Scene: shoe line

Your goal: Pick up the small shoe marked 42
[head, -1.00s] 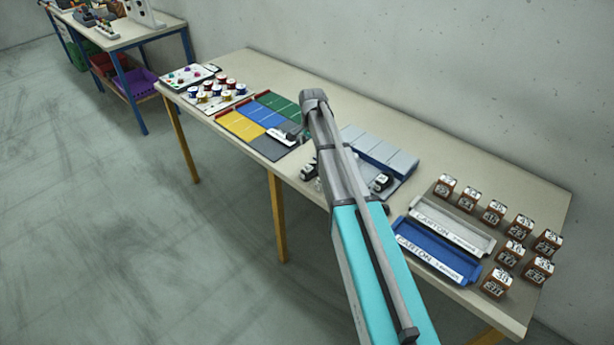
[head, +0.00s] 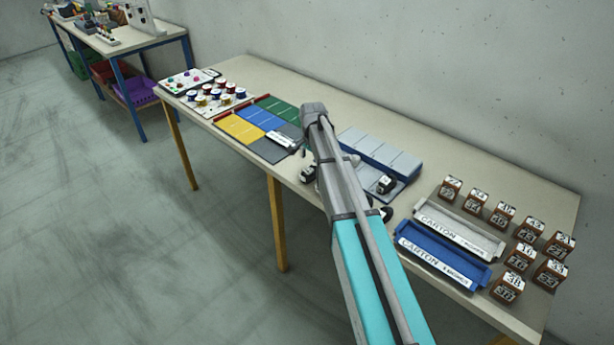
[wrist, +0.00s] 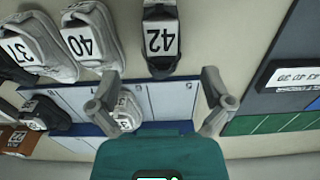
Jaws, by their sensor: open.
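The shoe marked 42 (wrist: 160,42) is dark with a white number label and stands at the top middle of the wrist view. My gripper (wrist: 161,76) is open, its two fingers spread wide, with nothing held between them. In the picture the shoe lies above the gap between the fingertips, apart from both.
White shoes marked 40 (wrist: 82,42) and 37 (wrist: 35,48) stand left of 42. A stepped grey-blue rack (head: 382,150) bears another shoe. A coloured mat (head: 245,130), a grey carton tray (head: 455,230), a blue carton tray (head: 440,262) and several brown numbered blocks share the table.

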